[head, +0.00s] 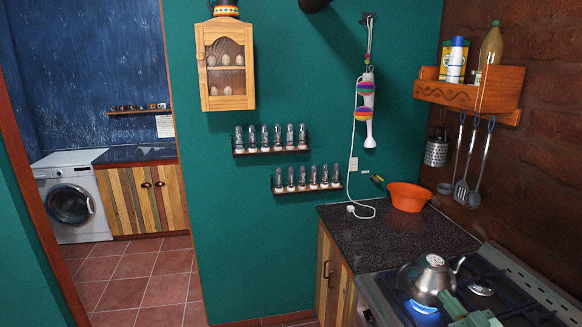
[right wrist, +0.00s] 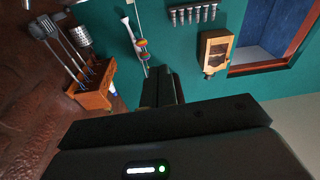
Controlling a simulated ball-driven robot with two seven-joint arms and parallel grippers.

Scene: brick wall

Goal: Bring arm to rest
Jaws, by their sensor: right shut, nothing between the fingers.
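My right gripper (head: 313,5) shows as a small dark shape at the top edge of the head view, in front of the green wall. Most of it and its arm are out of frame there. In the right wrist view its two black fingers (right wrist: 165,88) are together, with nothing between them. They stand clear of the things on the wall. That view is upside down.
A wooden cabinet (head: 226,102) and jar shelves (head: 270,151) hang on the green wall. A spice shelf (head: 467,92) and utensils hang at right. An orange bowl (head: 408,197) stands on the dark counter (head: 395,237). A kettle (head: 428,278) sits on the stove. Floor (head: 135,283) shows clear at left.

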